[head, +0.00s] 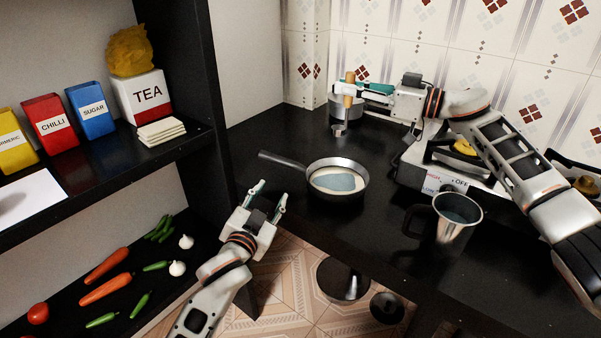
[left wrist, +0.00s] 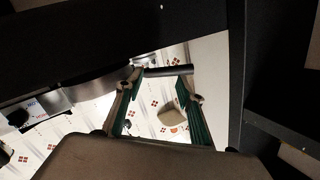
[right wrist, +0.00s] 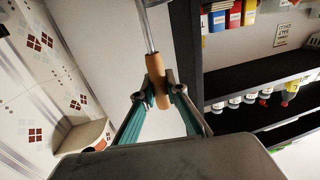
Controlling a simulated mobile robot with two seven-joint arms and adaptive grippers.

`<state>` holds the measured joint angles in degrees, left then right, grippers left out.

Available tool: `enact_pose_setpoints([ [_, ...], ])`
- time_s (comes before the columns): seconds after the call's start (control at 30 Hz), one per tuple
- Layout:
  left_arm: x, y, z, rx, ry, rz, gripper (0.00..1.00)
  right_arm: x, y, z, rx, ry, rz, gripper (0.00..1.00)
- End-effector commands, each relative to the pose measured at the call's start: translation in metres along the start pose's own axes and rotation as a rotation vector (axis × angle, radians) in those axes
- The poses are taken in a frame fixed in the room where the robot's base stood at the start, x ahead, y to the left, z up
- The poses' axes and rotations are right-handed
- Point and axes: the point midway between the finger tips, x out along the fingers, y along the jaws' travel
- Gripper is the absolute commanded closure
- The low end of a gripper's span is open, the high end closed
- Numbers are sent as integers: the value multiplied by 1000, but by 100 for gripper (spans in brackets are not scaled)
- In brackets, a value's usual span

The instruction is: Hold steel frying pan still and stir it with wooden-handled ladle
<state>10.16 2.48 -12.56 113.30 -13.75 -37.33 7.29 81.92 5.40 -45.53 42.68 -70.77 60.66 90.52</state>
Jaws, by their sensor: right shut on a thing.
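The steel frying pan (head: 366,186) stands on the black counter with its handle pointing back left. Pale and blue-grey contents lie in it. My left gripper (head: 271,188) is open and empty, in front of and below the handle. In the left wrist view a dark bar, probably the pan handle (left wrist: 172,70), lies beyond the open fingers. My right gripper (head: 350,89) is shut on the wooden handle of the ladle (head: 349,101), behind the pan. The right wrist view shows the fingers around the wooden handle (right wrist: 155,65). The ladle's bowl hangs low near the counter, apart from the pan.
A steel jug (head: 459,222) stands right of the pan near the front edge. A stove (head: 440,182) is behind it. A shelf (head: 180,150) with the tea box and spice boxes is at the left.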

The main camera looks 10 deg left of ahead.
Motion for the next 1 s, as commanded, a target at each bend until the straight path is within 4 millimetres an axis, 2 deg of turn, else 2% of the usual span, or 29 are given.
enact_pose_setpoints([
  [0.03,10,10,-6,65,-34,10,62,0,0,0,0,1,0,100],
  [0.1,20,18,-11,167,-86,18,62,0,0,0,0,1,0,100],
  [0.27,40,31,-30,420,-198,37,62,0,0,0,0,1,0,100],
  [0.4,50,35,-54,661,-296,50,62,0,0,0,0,1,0,100],
  [0.53,46,43,-59,901,-406,93,62,0,0,0,0,1,0,100],
  [0.7,38,42,-74,1172,-526,130,62,0,0,0,0,1,0,100],
  [0.83,32,38,-83,1310,-591,148,62,0,0,0,0,1,0,100],
  [1.0,29,35,-88,1391,-632,158,62,0,0,0,0,1,0,100],
])
